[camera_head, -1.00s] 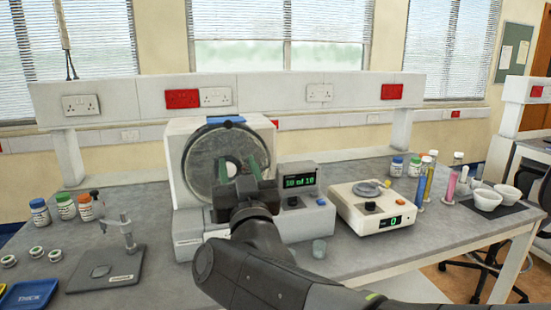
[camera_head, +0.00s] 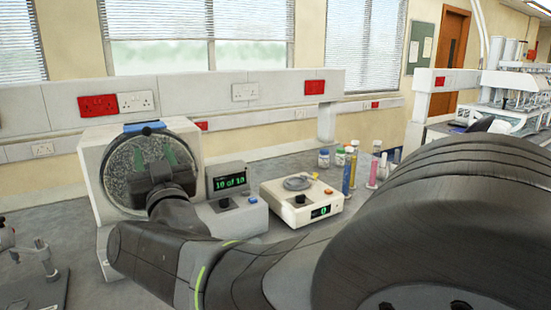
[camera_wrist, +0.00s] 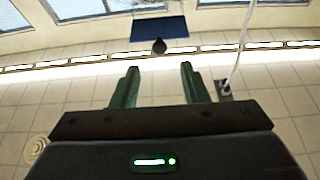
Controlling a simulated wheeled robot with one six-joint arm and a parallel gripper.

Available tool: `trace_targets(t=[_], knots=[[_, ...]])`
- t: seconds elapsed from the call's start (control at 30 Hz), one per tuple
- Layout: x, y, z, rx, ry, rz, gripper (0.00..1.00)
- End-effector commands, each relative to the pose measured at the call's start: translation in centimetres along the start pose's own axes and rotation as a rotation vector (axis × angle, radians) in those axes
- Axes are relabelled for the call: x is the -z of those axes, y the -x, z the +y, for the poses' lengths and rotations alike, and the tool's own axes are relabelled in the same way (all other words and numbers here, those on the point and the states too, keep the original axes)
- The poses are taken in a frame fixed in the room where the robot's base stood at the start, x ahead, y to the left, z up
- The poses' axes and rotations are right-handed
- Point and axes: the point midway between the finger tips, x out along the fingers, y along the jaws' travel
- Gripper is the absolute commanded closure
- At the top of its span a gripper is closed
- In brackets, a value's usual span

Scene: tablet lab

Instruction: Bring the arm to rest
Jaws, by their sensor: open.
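My gripper (camera_wrist: 158,80) shows in the wrist view with its two green fingers apart and nothing between them. In the head view my gripper (camera_head: 165,155) is in front of the round drum (camera_head: 122,185) of the white drum machine. From this angle I cannot tell how far it is from the drum face. My dark arm reaches from the lower right toward the machine and hides much of the bench's right side.
The machine's display (camera_head: 231,182) reads 10 of 10. A white balance (camera_head: 288,212) with a small dish stands to its right. Several bottles and coloured cylinders (camera_head: 350,172) stand behind. A stand (camera_head: 42,262) is at the lower left.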

Motion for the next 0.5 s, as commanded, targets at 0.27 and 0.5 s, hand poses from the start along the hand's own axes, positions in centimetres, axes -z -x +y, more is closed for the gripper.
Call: trace_targets(t=[0.27,0.5], knots=[[0.1,-4.7,0.1,-0.002,0.001,0.0,0.6],[0.1,-7.1,0.0,-0.001,0.0,0.0,0.6]])
